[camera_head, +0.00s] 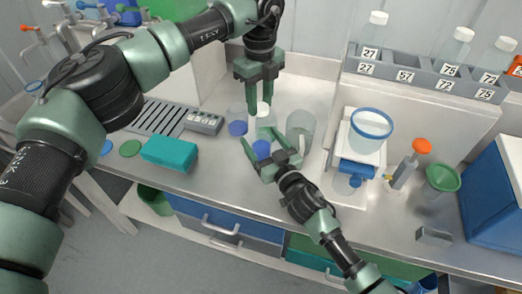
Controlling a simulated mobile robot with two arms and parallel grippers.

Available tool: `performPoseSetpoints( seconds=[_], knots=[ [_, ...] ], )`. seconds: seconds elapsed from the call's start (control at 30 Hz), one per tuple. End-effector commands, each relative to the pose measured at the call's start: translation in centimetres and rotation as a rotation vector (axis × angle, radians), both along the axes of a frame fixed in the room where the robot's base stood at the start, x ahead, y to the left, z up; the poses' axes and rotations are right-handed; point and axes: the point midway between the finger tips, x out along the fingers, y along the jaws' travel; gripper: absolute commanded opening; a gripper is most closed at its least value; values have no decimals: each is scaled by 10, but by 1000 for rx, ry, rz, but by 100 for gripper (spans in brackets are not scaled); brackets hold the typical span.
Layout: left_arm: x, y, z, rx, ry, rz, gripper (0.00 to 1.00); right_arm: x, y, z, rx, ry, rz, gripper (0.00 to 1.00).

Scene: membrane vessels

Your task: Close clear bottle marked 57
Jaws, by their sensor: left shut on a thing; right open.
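My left gripper (260,101) points down over the bench and is shut on what looks like a white cap (261,108). Just below it stands a clear bottle (265,126), partly hidden by the grippers; whether the cap touches its neck I cannot tell. No number is readable on this bottle. The rack slot labelled 57 (405,76) is empty. My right gripper (264,139) is open, low at the bottle's near side, its fingers spread towards it. A blue disc (262,149) shows between its fingers.
A clear beaker (301,129) stands close right of the bottle. Another blue disc (238,128) lies left. The rack (420,80) holds several white-capped bottles. A blue-rimmed vessel (371,127), an orange-topped bottle (405,170) and a teal box (169,153) stand around.

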Motion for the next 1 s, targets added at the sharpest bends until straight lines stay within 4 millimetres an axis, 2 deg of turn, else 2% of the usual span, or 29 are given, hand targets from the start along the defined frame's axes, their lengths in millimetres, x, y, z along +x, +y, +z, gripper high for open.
performPoseSetpoints(
  seconds=[0.37,0.47,0.6,0.67,0.87,1.0],
  knots=[
    [0,0,0,0,0,0,0,5,3,0,-1,0,1,77],
    [0,0,0,0,0,0,0,5,3,0,-1,0,1,55],
    [0,0,0,0,0,0,0,5,3,0,-1,0,1,16],
    [0,0,0,0,0,0,0,5,3,0,-1,0,1,0],
    [0,0,-3,0,1,0,0,4,2,0,-1,0,1,0],
    [-1,0,-20,0,3,0,0,4,2,0,-1,0,1,0]
  ],
)
